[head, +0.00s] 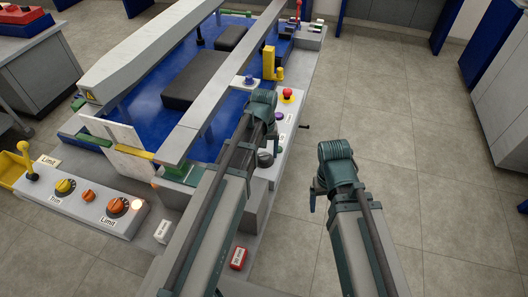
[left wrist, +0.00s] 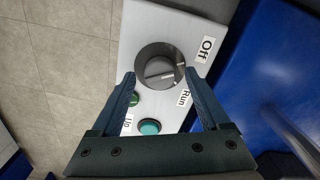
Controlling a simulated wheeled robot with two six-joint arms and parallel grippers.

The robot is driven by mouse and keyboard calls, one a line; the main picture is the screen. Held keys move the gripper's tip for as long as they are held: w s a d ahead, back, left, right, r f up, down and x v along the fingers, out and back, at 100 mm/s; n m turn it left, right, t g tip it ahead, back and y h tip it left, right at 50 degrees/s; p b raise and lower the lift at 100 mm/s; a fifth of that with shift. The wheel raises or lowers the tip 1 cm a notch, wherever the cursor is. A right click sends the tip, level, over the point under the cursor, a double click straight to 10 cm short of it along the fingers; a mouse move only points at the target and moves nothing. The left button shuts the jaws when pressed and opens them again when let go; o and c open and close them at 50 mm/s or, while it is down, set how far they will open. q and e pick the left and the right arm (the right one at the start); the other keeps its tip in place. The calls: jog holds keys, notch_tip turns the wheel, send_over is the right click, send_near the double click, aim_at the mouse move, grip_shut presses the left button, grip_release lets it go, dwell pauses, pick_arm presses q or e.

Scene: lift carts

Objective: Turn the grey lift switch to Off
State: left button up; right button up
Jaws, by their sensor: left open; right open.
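The grey lift switch (left wrist: 160,65) is a round dark grey knob with a raised grip on a pale panel (left wrist: 143,22) in the left wrist view. Its white mark faces right, between the "Off" label (left wrist: 207,47) and the "Run" label (left wrist: 185,97); I cannot tell exactly which it meets. My left gripper (left wrist: 160,74) is open, with one finger on each side of the view of the knob; contact is not clear. In the head view my left gripper (head: 272,132) is over the cart's right-hand panel, near a dark knob (head: 265,158). My right gripper (head: 318,196) is open and empty over the floor.
A teal button (left wrist: 150,126) and a green button (left wrist: 134,98) sit beside the switch. A red button (head: 288,93) and a yellow post (head: 269,62) stand farther along the cart's edge. Another panel with orange knobs (head: 118,207) is at left. Floor at right is clear.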

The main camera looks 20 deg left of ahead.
aim_at(264, 155)
pick_arm(q)
jog(key=shift+r, duration=0.1)
notch_tip(264, 155, up, 14)
jog(key=p, duration=1.4)
jog(key=shift+f, duration=0.2)
jog(key=shift+d, duration=0.1)
jog(key=s+d+m+y, duration=0.1)
jog(key=s+d+m, duration=0.6)
jog(key=s+d, duration=0.3)
jog(key=s, duration=0.4)
jog(key=shift+s+d, duration=0.2)
jog(key=shift+d, duration=0.05)
